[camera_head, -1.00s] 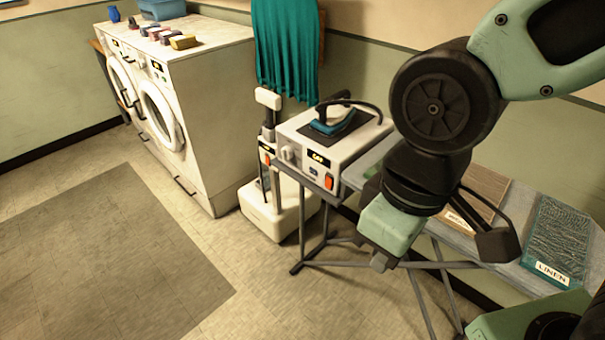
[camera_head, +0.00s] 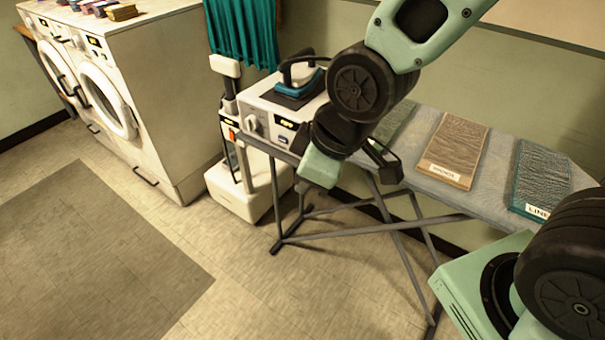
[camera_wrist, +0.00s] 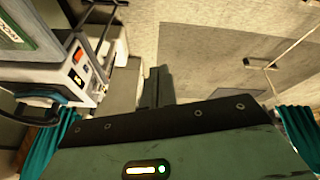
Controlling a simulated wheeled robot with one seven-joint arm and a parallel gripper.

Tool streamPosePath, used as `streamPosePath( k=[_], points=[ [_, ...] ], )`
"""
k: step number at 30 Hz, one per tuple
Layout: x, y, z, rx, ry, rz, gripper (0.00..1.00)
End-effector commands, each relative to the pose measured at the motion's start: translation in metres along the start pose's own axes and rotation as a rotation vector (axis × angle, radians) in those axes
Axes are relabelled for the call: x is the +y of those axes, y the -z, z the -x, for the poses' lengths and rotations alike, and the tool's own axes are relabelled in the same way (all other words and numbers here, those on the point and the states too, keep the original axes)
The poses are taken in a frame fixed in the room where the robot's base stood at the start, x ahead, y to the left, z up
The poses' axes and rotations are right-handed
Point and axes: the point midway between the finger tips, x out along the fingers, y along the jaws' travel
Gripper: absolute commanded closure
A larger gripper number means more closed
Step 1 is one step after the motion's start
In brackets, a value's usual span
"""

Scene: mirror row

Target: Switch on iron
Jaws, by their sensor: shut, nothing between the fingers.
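The unit's front has a knob (camera_head: 252,122) and a lit display (camera_head: 287,123). In the wrist view, an orange-red switch (camera_wrist: 77,54) shows on the unit's front, at the left. In the head view my arm and hand hide that switch. My gripper (camera_head: 303,180) is shut and empty, in front of and below the unit's right end. Its dark fingers show in the wrist view (camera_wrist: 158,84), apart from the switch.
The ironing board (camera_head: 425,120) carries several cloth swatches, including a brown one (camera_head: 457,145) and a teal one (camera_head: 541,172). A white upright appliance (camera_head: 240,195) stands left of the board legs. White washing machines (camera_head: 150,90) stand at left. Floor at front left is clear.

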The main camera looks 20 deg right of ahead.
Motion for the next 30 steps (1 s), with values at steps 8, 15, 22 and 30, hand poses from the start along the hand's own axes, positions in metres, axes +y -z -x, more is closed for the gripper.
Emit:
streamPosePath(
  k=[8,15,22,30],
  points=[
    [0.085,-0.003,-0.153,0.330,-0.273,0.350,1.00],
    [0.144,-0.026,-0.229,0.516,-0.627,0.637,1.00],
    [0.176,-0.056,-0.259,0.575,-0.941,0.809,1.00],
    [0.185,-0.068,-0.258,0.581,-1.076,0.866,1.00]
  ],
)
